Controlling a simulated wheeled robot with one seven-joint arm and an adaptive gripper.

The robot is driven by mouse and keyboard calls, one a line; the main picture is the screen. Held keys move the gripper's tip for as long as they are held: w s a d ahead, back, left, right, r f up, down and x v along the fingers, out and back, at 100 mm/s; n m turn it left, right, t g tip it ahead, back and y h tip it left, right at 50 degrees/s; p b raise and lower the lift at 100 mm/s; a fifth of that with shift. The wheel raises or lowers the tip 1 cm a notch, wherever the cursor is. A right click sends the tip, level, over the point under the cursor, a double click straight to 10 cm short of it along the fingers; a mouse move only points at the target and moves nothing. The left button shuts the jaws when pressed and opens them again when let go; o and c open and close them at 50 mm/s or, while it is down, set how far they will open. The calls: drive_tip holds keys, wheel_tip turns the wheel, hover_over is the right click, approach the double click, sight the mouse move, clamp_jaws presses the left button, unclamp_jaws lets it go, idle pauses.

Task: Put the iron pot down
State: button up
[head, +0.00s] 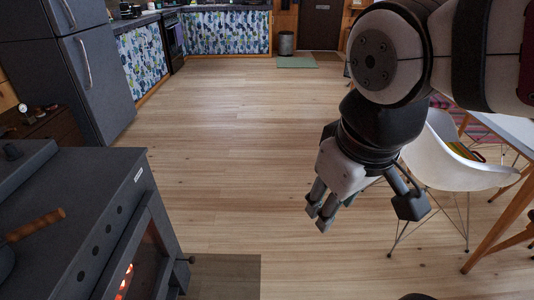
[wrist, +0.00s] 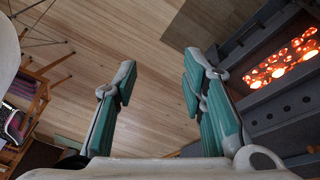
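A dark pot (head: 5,260), apparently the iron pot, shows only in part at the left edge of the head view. Its wooden handle (head: 36,225) points right, over the top of the black stove (head: 75,215). The pot seems to rest on the stove top; its base is cut off by the frame. My gripper (head: 364,208) is open above the wooden floor, well to the right of the stove and apart from the pot. In the wrist view my gripper (wrist: 158,75) has its green-padded fingers spread with nothing between them. The pot does not show there.
The stove's fire glows in the wrist view (wrist: 285,65). A white chair (head: 450,160) and a table (head: 508,130) stand at right, close to my gripper. A dark fridge (head: 75,65) stands at back left. The middle floor (head: 235,140) is clear.

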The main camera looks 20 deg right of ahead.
drive_tip(key=s+a+m+g+y, duration=0.1)
drive_tip(key=s+m+g, duration=0.1)
drive_tip(key=s, duration=0.6)
drive_tip(key=shift+a+f, duration=0.15)
drive_tip(key=shift+f, duration=0.15)
drive_tip(key=shift+w, duration=0.1)
